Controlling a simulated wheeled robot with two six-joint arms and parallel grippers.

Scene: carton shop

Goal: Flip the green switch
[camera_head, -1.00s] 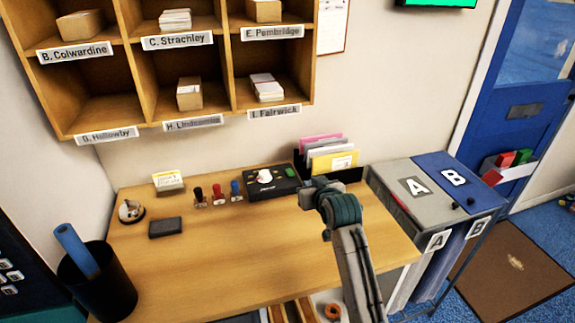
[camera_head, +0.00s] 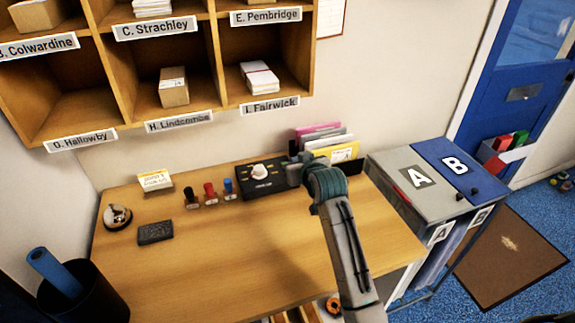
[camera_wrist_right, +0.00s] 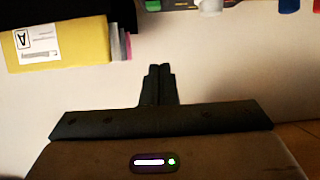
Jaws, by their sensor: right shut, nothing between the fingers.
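The black switch box (camera_head: 258,188) stands at the back of the wooden desk, with a white dial (camera_head: 259,172) on its top. My right gripper (camera_head: 293,170) is shut and empty, at the box's right end. It covers that end in the head view, and I cannot make out the green switch there. I cannot tell whether the gripper touches the box. In the right wrist view the closed fingers (camera_wrist_right: 160,72) point at the beige wall area, with small coloured parts cut off at the top edge. My left gripper is not in view.
Folders with a yellow front (camera_head: 345,153) stand right of the box; they also show in the wrist view (camera_wrist_right: 62,40). Stamps (camera_head: 209,192) stand left of it. A dark block (camera_head: 155,233) and a bell (camera_head: 117,217) lie further left. Pigeonholes hang above. The desk's middle is clear.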

